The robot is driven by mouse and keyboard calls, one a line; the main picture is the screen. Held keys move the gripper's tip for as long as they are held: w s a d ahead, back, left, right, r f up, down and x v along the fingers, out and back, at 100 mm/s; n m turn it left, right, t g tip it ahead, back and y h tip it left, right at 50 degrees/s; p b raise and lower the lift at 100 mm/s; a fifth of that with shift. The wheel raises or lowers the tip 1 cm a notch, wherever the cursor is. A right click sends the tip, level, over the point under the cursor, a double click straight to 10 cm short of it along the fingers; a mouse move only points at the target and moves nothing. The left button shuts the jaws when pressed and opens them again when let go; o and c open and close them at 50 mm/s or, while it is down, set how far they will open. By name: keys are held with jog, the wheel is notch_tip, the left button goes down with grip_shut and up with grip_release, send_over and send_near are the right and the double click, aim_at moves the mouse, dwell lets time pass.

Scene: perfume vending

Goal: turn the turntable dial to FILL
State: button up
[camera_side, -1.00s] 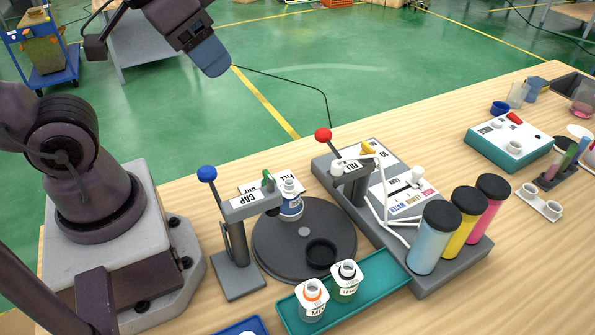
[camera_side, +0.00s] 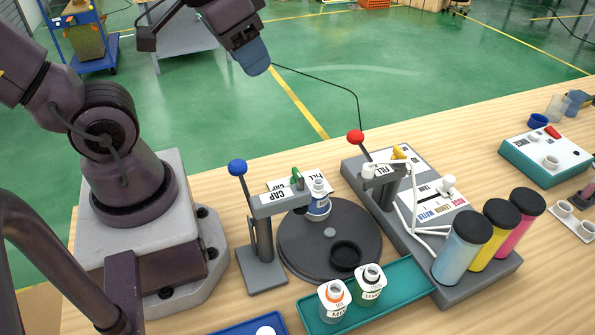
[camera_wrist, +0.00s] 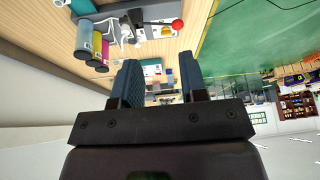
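My gripper (camera_side: 253,58) is high over the green floor beyond the table's far edge, well away from the dial. In the wrist view its two blue fingers (camera_wrist: 160,68) stand apart with nothing between them. The dark round turntable (camera_side: 350,222) lies on the table and carries a blue-labelled bottle (camera_side: 318,207) at its back and an empty black ring holder (camera_side: 345,254) at its front. A white plate (camera_side: 313,176) lettered FILL lies behind it, with a small green knob (camera_side: 296,173) above it, partly hidden by the CAP press. I cannot read the knob's setting.
The CAP press (camera_side: 265,230) with a blue-balled lever stands left of the turntable. The filling station (camera_side: 425,175) with a red-balled lever (camera_side: 355,137) stands right. A teal tray (camera_side: 400,285) with two bottles is in front. The table's back strip is mostly bare.

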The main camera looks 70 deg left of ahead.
jog(key=w+a+f+g, duration=0.2)
jog(key=a+f+g, duration=0.1)
jog(key=f, duration=0.1)
jog(key=m+g, duration=0.2)
jog(key=m, duration=1.7)
send_over(297, 172)
notch_tip(297, 172, down, 15)
jog(key=shift+h, duration=0.3)
notch_tip(297, 172, down, 13)
jog(key=shift+r, duration=0.15)
grip_shut()
